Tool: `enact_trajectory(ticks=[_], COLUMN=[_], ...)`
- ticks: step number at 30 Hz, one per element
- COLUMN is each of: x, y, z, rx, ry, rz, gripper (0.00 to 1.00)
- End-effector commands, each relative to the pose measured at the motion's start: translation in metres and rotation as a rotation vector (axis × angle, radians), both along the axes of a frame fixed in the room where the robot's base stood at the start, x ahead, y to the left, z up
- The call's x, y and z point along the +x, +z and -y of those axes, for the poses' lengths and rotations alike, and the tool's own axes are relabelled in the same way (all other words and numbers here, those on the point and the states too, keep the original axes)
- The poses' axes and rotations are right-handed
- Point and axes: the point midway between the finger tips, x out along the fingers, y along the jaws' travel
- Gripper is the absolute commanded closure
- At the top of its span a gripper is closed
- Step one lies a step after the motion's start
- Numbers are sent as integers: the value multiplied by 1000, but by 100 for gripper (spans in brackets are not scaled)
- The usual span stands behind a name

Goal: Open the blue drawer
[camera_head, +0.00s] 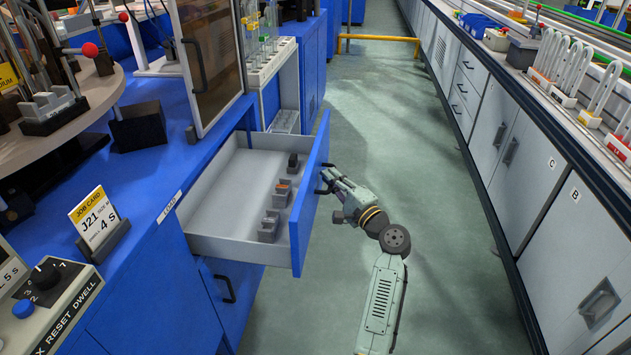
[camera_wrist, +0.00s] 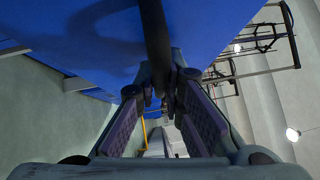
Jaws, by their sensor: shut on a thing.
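The blue drawer (camera_head: 312,190) is pulled well out from the blue bench. Its grey inside shows, with several small grey blocks (camera_head: 270,222) lying along the front, one of them with an orange part. My gripper (camera_head: 322,180) is at the outer side of the blue front panel, on its handle. In the wrist view the dark bar handle (camera_wrist: 156,45) runs down between the two fingers of my gripper (camera_wrist: 160,95), with the blue panel (camera_wrist: 90,40) behind it. The fingers are closed around the handle, and the exact contact is partly hidden.
A lower blue cabinet door with a black handle (camera_head: 226,288) is under the drawer. A job card (camera_head: 98,218) and a control box (camera_head: 45,290) stand on the bench. Green floor (camera_head: 440,260) lies clear between the bench and the grey cabinets (camera_head: 545,190) on the right.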

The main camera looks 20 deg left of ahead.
Motion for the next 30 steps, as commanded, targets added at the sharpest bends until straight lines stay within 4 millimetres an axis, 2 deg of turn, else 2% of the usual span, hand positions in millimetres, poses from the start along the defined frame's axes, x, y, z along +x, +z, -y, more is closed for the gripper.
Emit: enact_trajectory(ticks=[6,16,17,24,26,30], x=[1,1,1,2,2,2], y=[-2,-2,-2,-1,-1,0], z=[8,8,8,8,8,9], rx=[0,0,0,-1,-1,0], ry=[5,5,5,2,2,2], rz=[-4,-4,-4,-2,-2,-1], gripper=[100,100,90,74,70,70])
